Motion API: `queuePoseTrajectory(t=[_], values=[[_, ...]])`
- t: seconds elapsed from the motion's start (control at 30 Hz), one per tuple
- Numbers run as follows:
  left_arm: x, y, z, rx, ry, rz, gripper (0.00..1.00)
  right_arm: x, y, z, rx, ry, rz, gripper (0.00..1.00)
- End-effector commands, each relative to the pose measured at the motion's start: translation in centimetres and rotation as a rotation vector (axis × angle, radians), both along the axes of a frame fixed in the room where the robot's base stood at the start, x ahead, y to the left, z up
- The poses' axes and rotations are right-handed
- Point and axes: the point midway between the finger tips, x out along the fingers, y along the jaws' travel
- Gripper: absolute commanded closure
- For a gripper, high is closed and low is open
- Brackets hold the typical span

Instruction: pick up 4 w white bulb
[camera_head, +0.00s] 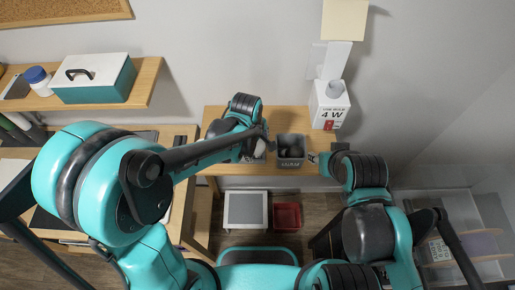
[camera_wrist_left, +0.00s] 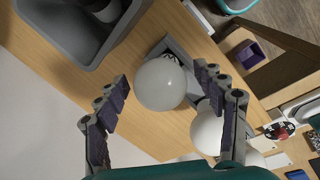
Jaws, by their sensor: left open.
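In the left wrist view, a round white bulb (camera_wrist_left: 160,86) sits in a grey holder (camera_wrist_left: 190,55) on the wooden table. My left gripper (camera_wrist_left: 161,77) is open, with one finger on each side of this bulb. I see no clear contact. A second white bulb (camera_wrist_left: 206,132) lies close by, partly hidden by the right-hand finger. No wattage marking is readable on the bulbs. In the head view my left gripper (camera_head: 257,143) is over the table, left of a grey bin, and mostly hides the bulbs. My right gripper (camera_head: 314,158) is at the table's right edge; its jaws are unclear.
The grey bin (camera_head: 291,162) holds rounded objects and also shows in the left wrist view (camera_wrist_left: 64,55). A white box marked 4 W (camera_head: 329,107) stands at the back right with a bulb on top. A red bin (camera_head: 287,216) is below the table.

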Motion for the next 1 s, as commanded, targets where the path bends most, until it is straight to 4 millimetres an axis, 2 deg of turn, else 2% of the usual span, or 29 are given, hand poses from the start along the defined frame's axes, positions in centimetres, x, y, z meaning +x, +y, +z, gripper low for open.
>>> queuePoseTrajectory(t=[0.17, 0.2, 0.37, 0.77, 0.87, 1.0], values=[[0.0, 0.0, 0.0, 0.000, 0.000, 0.000, 0.30, 0.0, 0.0, 0.1, 0.000, 0.000, 0.000, 0.60], [0.0, 0.0, 0.0, 0.000, 0.000, 0.000, 0.36, 0.0, 0.0, 0.1, 0.000, 0.000, 0.000, 0.60], [0.0, 0.0, 0.0, 0.000, 0.000, 0.000, 0.77, 0.0, 0.0, 0.1, 0.000, 0.000, 0.000, 0.60], [0.0, 0.0, 0.4, 0.000, 0.000, 0.000, 0.77, 0.0, 0.0, 0.2, 0.000, 0.000, 0.000, 0.60], [0.0, 0.0, 1.8, 0.000, 0.000, 0.000, 0.77, 0.0, 0.0, 0.5, 0.000, 0.000, 0.000, 0.60], [0.0, 0.0, 4.8, 0.000, 0.000, 0.000, 0.77, 0.0, 0.0, 1.2, 0.000, 0.000, 0.000, 0.60]])
